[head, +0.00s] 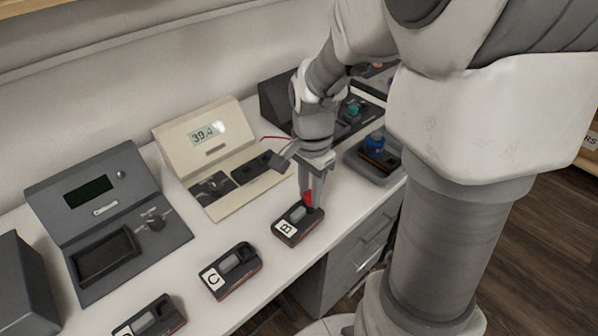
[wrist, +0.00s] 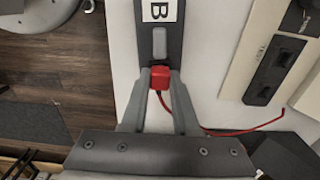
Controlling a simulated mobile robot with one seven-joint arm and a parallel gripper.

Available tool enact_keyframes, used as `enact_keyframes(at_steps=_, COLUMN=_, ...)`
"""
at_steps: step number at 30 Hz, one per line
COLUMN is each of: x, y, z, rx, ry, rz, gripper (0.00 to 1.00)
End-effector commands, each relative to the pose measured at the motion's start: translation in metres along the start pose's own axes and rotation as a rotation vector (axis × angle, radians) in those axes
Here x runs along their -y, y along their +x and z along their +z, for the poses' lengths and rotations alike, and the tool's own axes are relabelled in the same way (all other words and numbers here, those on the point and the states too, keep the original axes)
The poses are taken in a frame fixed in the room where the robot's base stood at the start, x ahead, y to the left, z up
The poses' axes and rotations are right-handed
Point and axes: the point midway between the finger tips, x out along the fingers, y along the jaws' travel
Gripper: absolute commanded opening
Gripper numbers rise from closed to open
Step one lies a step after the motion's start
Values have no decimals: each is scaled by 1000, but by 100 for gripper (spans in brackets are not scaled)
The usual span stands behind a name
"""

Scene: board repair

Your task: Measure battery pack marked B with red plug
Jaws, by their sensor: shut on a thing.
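The battery pack marked B (head: 286,229) lies on the white bench near its front edge. It also shows at the top of the wrist view (wrist: 174,45), with its white B label and a grey raised part. The red plug (wrist: 160,77) is between my gripper's fingers (wrist: 159,88), at the near end of pack B. My gripper (head: 312,200) is shut on the plug and points down. The plug seems to touch the pack's end; whether it is fully seated I cannot tell. A red cable (wrist: 240,131) runs from the plug to the right. The cream meter (head: 222,150) reads about 39.4.
Pack C (head: 230,271) and another pack (head: 150,318) lie to the left along the front edge. A dark grey instrument (head: 110,222) stands behind them. A grey tray (head: 377,172) with a blue item is right of my gripper.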

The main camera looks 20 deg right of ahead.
Motion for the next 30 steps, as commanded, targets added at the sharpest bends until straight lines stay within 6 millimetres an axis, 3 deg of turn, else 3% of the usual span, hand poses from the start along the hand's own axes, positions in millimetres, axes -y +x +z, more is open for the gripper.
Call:
enact_keyframes(at_steps=7, x=0, y=0, z=0, rx=0, ry=0, rz=0, gripper=0)
enact_keyframes(at_steps=8, x=0, y=0, z=0, rx=0, ry=0, rz=0, gripper=34)
enact_keyframes(at_steps=13, x=0, y=0, z=0, rx=0, ry=0, rz=0, gripper=64)
enact_keyframes(at_steps=19, x=0, y=0, z=0, rx=0, ry=0, rz=0, gripper=64)
enact_keyframes(at_steps=22, x=0, y=0, z=0, rx=0, ry=0, rz=0, gripper=80)
enact_keyframes(at_steps=23, x=0, y=0, z=0, rx=0, ry=0, rz=0, gripper=81)
enact_keyframes(at_steps=30, x=0, y=0, z=0, rx=0, ry=0, rz=0, gripper=81)
